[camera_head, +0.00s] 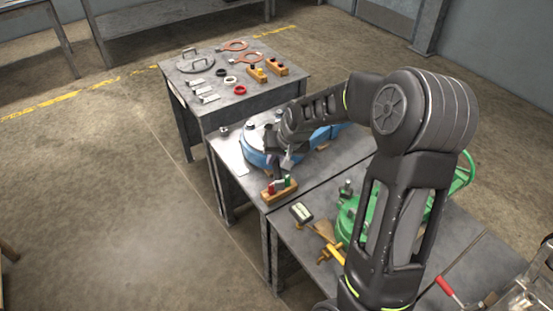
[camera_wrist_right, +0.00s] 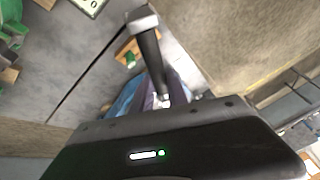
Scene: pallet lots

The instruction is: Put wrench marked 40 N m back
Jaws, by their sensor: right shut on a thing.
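My right gripper (camera_head: 281,151) hangs over the near part of the middle bench, behind and above a small wooden rack. It is shut on a slim tool, the wrench (camera_head: 287,162), whose pale metal part shows below the fingers. Its marking cannot be read, and most of it is hidden by the gripper. The wooden rack (camera_head: 268,198) stands at the bench's left near corner with red and green handled pieces upright in it. In the right wrist view a dark bar with a grey end (camera_wrist_right: 149,55) juts from the gripper, and the rack (camera_wrist_right: 125,47) lies beside it. My left gripper is out of view.
A blue round housing (camera_head: 257,158) sits right behind the gripper. A green housing (camera_head: 347,222), a small display box (camera_head: 301,212) and a yellow tool (camera_head: 331,252) lie on the near bench. The far table (camera_head: 215,110) holds rings, plates and wooden blocks. My right arm hides part of the benches.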

